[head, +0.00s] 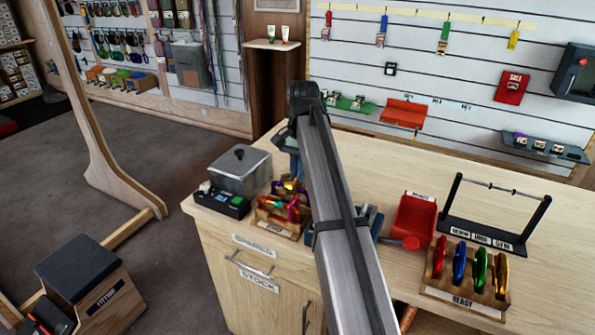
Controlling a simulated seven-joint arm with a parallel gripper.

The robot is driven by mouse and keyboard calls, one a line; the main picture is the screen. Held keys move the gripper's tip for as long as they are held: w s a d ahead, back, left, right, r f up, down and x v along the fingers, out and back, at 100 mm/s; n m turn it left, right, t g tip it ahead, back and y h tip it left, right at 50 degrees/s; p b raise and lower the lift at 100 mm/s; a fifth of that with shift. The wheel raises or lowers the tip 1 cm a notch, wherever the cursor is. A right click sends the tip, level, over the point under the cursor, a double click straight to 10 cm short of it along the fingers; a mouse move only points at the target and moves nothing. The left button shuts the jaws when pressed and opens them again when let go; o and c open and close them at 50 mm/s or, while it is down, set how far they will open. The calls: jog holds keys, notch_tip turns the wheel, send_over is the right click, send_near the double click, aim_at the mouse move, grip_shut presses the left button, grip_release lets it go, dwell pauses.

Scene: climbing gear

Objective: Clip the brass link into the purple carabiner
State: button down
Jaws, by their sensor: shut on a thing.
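My arm reaches away from the camera over the wooden counter, and my gripper (294,172) points down at its far end, partly hidden by the arm. A purple carabiner (288,187) shows just below the gripper, at a small wooden rack (273,228). I cannot tell whether the gripper touches it. A red or magenta piece (293,209) and an orange one show close beside it in the rack.
A grey lidded metal box (241,170) and a dark device (222,202) stand left of the rack. A red bin (414,219), a black bar stand (503,190) and a "READY" rack (464,303) of coloured carabiners are at right. The counter's back right is clear.

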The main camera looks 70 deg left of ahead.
jog(key=shift+w+d+f, duration=0.1)
jog(key=shift+w+d, duration=0.7)
dwell(1.5)
jog(key=c, duration=0.9)
grip_release()
jog(key=shift+r, duration=0.35)
jog(key=shift+w+d, duration=1.4)
dwell(0.4)
